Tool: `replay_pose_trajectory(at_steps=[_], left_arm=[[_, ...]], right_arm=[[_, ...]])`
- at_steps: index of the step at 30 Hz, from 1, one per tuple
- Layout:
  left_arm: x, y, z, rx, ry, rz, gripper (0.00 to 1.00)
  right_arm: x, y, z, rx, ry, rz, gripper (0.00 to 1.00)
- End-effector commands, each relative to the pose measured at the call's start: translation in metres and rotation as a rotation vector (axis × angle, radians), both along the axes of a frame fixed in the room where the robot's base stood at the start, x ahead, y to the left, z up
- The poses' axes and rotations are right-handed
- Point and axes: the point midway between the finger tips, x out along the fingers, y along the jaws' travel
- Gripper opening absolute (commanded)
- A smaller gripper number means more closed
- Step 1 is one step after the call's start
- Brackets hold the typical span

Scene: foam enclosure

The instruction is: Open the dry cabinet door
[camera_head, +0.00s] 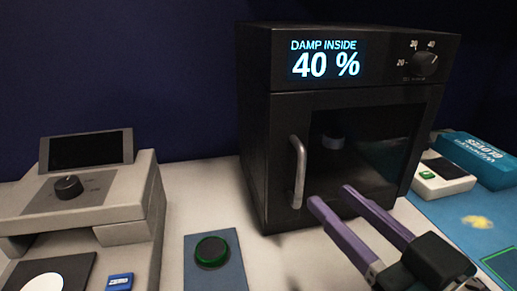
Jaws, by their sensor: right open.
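The dry cabinet (255,150) is a black box at the back right of the bench. Its lit display reads "DAMP INSIDE 40 %", with a knob (425,63) at the right. The cabinet door (283,115) is shut and has a dark window with a small round item behind it. A silver vertical handle (299,172) is on the door's left side. My right gripper (330,198) is open and empty, with long purple fingers. Its fingertips are in front of the lower door, a little right of and below the handle, apart from it in the picture. My left gripper is out of view.
A grey instrument (130,205) with a dark screen and a knob stands at the left. A blue pad (228,271) with a green-ringed round button lies in the middle front. A teal gloves box (480,157) and a small white device (441,182) are at the right.

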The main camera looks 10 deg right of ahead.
Motion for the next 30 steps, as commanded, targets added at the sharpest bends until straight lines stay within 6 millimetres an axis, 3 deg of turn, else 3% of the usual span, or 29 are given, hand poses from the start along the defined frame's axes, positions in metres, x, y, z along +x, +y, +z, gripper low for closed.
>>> replay_pose_trajectory(at_steps=[9, 13, 26, 30], left_arm=[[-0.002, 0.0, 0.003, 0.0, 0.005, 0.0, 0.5], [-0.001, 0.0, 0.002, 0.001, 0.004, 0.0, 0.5], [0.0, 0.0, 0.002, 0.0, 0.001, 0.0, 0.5], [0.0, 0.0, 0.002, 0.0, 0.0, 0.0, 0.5]], right_arm=[[0.058, 0.013, 0.003, 0.0, -0.003, -0.001, 0.45], [0.074, 0.017, 0.002, -0.001, 0.0, -0.001, 0.45], [0.085, 0.02, 0.001, -0.001, 0.002, -0.001, 0.45], [0.084, 0.02, 0.001, -0.001, 0.001, -0.001, 0.29]])
